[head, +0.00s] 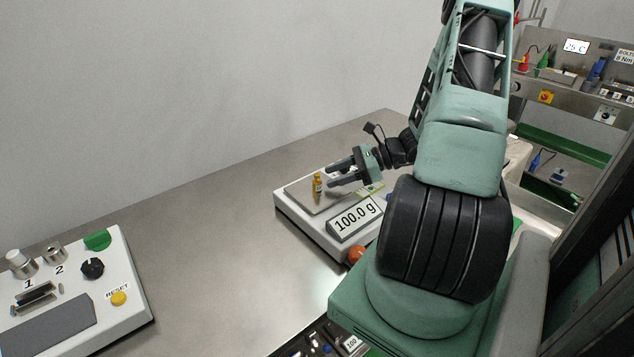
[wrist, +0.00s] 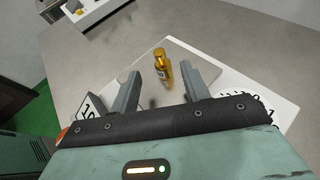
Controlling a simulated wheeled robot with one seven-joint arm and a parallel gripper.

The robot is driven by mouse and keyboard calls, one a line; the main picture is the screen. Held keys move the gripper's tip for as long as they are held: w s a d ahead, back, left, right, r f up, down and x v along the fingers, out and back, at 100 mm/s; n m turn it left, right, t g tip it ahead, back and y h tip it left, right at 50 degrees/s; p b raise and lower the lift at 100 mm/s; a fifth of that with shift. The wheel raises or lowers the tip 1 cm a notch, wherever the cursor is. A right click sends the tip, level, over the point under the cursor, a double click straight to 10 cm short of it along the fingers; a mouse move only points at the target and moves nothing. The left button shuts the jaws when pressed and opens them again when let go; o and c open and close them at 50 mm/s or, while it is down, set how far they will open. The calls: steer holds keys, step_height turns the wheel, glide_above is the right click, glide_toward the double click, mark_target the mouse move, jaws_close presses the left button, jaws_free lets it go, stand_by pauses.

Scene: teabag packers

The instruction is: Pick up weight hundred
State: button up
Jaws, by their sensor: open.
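The hundred weight (head: 317,183) is a small brass cylinder with a knob. It stands upright on the metal plate of the white scale (head: 284,207), whose display (head: 356,217) reads 100.0 g. My gripper (head: 337,174) is open just to the right of the weight in the head view. In the wrist view the weight (wrist: 162,66) stands just beyond the fingertips of my gripper (wrist: 172,72), roughly in line with the gap between them. Its label is too small to read fully. The fingers hold nothing.
A white control panel (head: 135,290) with knobs and a yellow button is at the left. A red-orange ball-shaped thing (head: 356,254) is at the scale's front. The steel table (head: 215,240) is clear between panel and scale. A wall is behind.

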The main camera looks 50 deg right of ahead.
mark_target(317, 181)
steer(key=shift+p+x, duration=0.55)
steer(key=shift+x, duration=2.25)
steer(key=shift+d, duration=0.15)
jaws_close()
